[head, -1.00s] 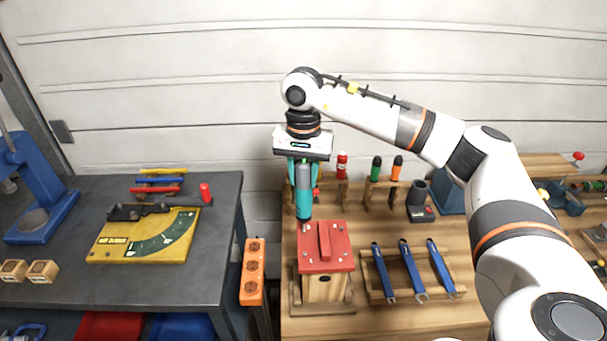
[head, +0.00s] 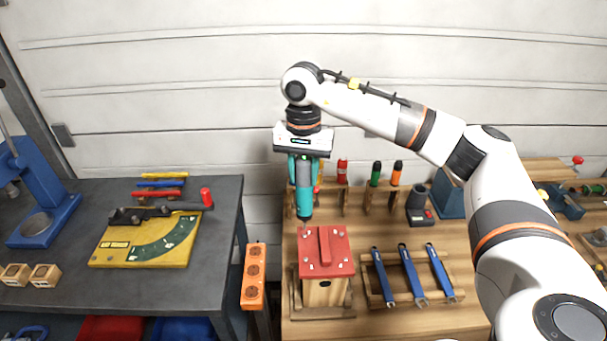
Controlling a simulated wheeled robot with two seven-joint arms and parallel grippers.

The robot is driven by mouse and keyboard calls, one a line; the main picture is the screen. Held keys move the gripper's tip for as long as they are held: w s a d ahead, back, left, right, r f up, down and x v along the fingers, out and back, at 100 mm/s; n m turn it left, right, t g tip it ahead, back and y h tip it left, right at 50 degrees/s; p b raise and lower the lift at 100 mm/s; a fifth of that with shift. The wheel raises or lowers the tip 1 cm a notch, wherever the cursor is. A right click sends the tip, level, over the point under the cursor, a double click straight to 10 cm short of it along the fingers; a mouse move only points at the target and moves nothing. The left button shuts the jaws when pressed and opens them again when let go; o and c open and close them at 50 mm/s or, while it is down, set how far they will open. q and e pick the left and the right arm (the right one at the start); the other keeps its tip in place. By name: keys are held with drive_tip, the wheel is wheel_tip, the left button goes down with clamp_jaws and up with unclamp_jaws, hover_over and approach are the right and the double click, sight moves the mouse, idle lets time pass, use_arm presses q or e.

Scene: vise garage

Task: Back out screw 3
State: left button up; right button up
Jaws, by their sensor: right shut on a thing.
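My right gripper (head: 305,172) is shut on a grey and teal power screwdriver (head: 304,204) and holds it upright, pointing down. The tool's lower end is just above the back left corner of a red lid (head: 341,256) on a small wooden box (head: 323,292). A thin bit seems to show below the tool; I cannot tell whether it touches a screw. Small pale screw heads show at the lid's front corners. I cannot read which screw is number 3. My left gripper is not in view.
Blue wrenches (head: 411,274) lie in a wooden rack right of the box. Screwdrivers (head: 376,173) stand in a rack behind. An orange power strip (head: 253,276) is at the left, beside a dark table (head: 219,230) with a yellow board (head: 110,253).

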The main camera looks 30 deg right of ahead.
sight(303, 158)
wheel_tip(303, 158, up, 2)
drive_tip(key=shift+s+p, duration=0.1)
drive_tip(key=shift+p, duration=0.3)
drive_tip(key=shift+r+p, duration=0.65)
drive_tip(key=shift+r, duration=0.55)
